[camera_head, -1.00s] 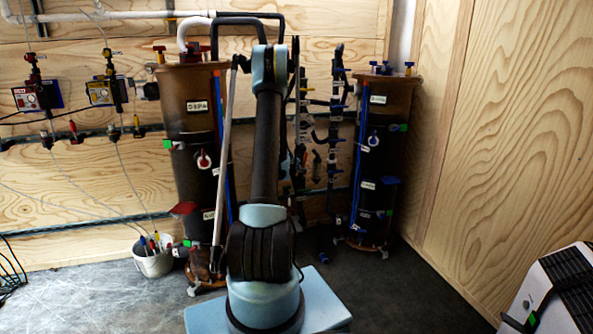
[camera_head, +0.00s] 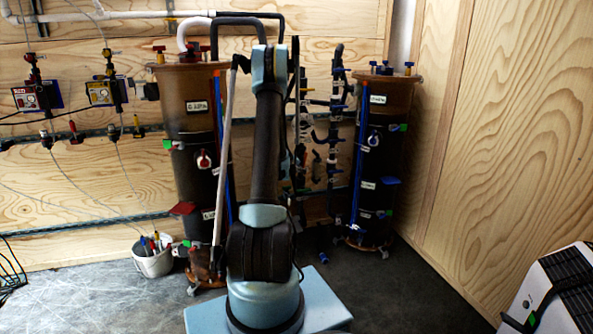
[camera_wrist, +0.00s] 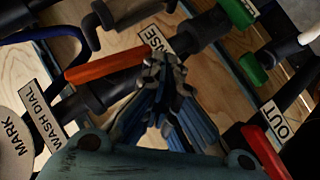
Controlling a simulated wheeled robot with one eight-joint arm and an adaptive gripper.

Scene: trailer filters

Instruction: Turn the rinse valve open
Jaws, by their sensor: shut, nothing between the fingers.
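In the wrist view, a label (camera_wrist: 157,40) partly hidden by my gripper ends in "NSE", which fits the rinse valve. An orange-red lever handle (camera_wrist: 107,64) lies slantwise just left of this label, against a dark pipe. My gripper (camera_wrist: 163,72) is shut and empty. Its fingertips are at the right end of the orange-red handle and just below the label. I cannot tell whether they touch the handle. In the head view my arm rises in the middle and hides the gripper; I cannot pick out the rinse valve there.
In the head view, brown filter columns (camera_head: 190,110) (camera_head: 377,150) flank my arm; a white bucket (camera_head: 153,263) stands left.

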